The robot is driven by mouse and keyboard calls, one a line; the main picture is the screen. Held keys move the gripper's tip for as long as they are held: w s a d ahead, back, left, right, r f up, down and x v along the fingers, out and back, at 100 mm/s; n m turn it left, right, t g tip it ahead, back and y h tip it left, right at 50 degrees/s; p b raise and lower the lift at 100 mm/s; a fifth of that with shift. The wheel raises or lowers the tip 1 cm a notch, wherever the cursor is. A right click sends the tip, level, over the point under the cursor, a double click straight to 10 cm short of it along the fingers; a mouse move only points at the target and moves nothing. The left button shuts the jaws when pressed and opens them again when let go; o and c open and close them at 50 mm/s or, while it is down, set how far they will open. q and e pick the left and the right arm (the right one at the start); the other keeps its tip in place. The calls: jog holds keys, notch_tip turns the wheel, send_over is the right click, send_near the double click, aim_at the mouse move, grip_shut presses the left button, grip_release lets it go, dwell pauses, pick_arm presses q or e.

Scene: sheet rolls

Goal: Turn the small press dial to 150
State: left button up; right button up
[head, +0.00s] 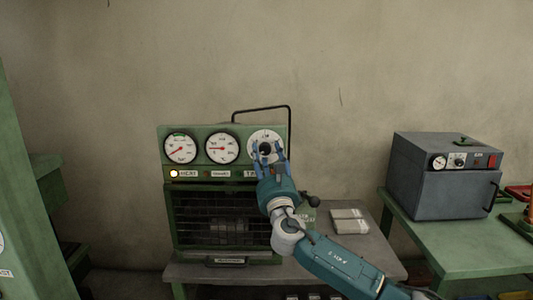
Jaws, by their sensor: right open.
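The small press appears to be the green machine (165,146) on the grey table, with a panel of round white faces on top. The rightmost face is a white dial (266,134) with a dark knob (265,147) at its centre. My right gripper (269,153) is open in front of this dial, its blue fingers on either side of the knob. I cannot tell whether they touch it. The fingers and wrist cover the dial's lower part, and the setting is too small to read. My left gripper is not in view.
A black bar (262,107) rises behind the panel. Pale stacked sheets (348,220) lie on the grey table (380,255). A grey oven (440,190) stands on a green table at right.

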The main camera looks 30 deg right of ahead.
jog(key=shift+w+d, duration=0.1)
jog(key=shift+w, duration=0.05)
jog(key=shift+c, duration=0.2)
jog(key=shift+r, duration=0.1)
jog(key=c, duration=1.1)
